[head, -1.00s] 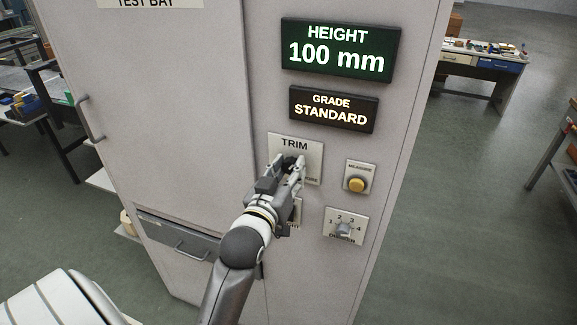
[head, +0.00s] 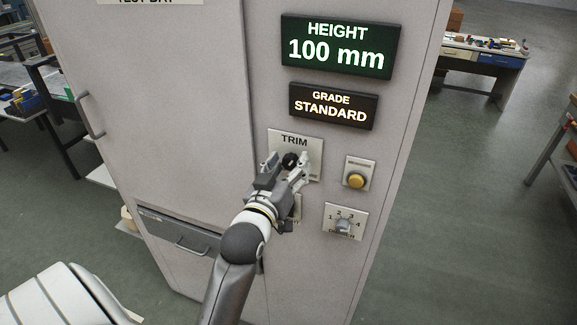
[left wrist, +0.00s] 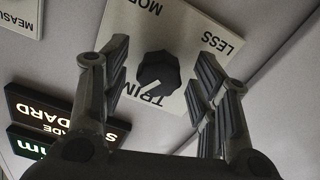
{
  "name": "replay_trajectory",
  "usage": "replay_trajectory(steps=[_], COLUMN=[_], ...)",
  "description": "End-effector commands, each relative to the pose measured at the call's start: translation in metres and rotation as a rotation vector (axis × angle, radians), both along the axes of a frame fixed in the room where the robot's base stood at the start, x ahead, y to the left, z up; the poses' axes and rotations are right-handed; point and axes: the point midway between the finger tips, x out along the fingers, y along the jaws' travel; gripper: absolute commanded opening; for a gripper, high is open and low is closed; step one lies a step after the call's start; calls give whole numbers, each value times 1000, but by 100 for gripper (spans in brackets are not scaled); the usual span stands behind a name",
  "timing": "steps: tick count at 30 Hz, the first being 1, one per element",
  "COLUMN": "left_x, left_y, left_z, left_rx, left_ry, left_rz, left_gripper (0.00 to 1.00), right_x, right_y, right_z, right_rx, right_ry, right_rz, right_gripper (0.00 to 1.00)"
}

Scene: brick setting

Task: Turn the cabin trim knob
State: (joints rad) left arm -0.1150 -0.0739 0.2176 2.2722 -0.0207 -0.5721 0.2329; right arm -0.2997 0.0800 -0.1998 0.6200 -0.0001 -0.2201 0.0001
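The black trim knob (head: 290,160) sits on the pale TRIM plate (head: 312,145) on the cabinet front. My left gripper (head: 286,171) is in front of it with its fingers spread. In the left wrist view the plate (left wrist: 190,30) appears upside down, with LESS and part of another word at its edge. There the knob (left wrist: 158,72) shows between the two fingers, with a gap on each side, and its white pointer line faces the word TRIM. The gripper (left wrist: 160,85) is open and holds nothing. My right gripper is in neither view.
Above the plate, lit displays read HEIGHT 100 mm (head: 338,47) and GRADE STANDARD (head: 333,106). A yellow button (head: 356,181) and a numbered selector knob (head: 344,225) are close by on the right. A drawer (head: 180,237) is at lower left.

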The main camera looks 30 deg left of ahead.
Motion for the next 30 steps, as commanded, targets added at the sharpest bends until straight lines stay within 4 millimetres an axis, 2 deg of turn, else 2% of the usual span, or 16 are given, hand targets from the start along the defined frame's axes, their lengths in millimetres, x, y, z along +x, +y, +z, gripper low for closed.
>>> replay_trajectory(steps=[10, 21, 30], left_x=[-5, -54, -73], left_y=[-1, -13, -18], left_z=[-1, -1, 0], left_rx=[1, -1, 0], left_ry=[1, 3, 0], left_rz=[0, -1, 0], left_gripper=[56, 56, 56], right_x=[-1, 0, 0], right_y=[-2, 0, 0], right_z=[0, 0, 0], right_rx=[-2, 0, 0], right_ry=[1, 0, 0], right_rz=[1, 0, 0], right_gripper=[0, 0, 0])
